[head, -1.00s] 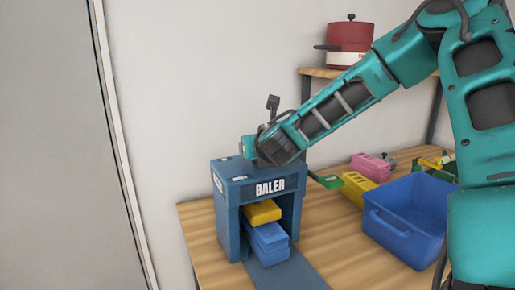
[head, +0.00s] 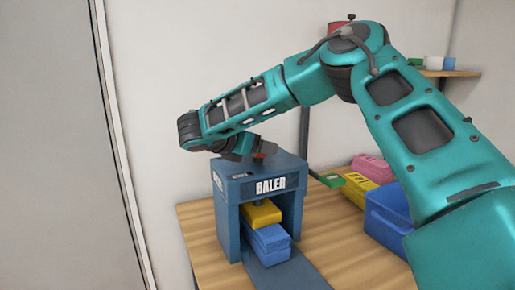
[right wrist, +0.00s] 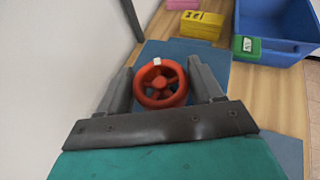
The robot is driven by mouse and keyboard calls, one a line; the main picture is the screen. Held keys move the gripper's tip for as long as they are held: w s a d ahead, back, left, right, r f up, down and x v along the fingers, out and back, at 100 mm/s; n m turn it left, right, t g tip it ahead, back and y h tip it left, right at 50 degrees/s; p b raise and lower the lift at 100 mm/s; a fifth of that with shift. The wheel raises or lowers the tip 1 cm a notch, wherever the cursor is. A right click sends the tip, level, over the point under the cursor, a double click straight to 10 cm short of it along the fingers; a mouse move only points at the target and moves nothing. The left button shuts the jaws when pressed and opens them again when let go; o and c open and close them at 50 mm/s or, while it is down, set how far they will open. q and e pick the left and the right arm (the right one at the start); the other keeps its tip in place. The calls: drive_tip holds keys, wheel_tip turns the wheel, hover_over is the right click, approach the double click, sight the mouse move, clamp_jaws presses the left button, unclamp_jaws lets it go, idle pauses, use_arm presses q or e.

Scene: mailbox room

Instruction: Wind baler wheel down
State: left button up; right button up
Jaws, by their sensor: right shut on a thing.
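A blue baler (head: 228,190) with a "BALER" label stands on the wooden table. Its open front shows a yellow slab (head: 262,215) below a short dark shaft, above stacked blue blocks (head: 268,240). The red spoked wheel (right wrist: 159,83) is on top of the baler, and only a sliver of red shows in the head view (head: 268,148). My right gripper (right wrist: 161,75) is shut on the wheel, with one finger on each side of its rim. In the head view my arm hides the fingers and most of the wheel. My left gripper is not in view.
A blue bin (head: 390,215) stands right of the baler. A wall is close behind the baler. A shelf (head: 450,73) is at the back right.

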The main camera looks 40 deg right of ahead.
drive_tip(key=shift+m+g+b, duration=0.5)
drive_tip(key=shift+m+g, duration=1.1)
drive_tip(key=shift+g, duration=0.3)
drive_tip(key=shift+d, duration=0.1)
drive_tip(key=o, duration=1)
drive_tip(key=shift+c, duration=0.2)
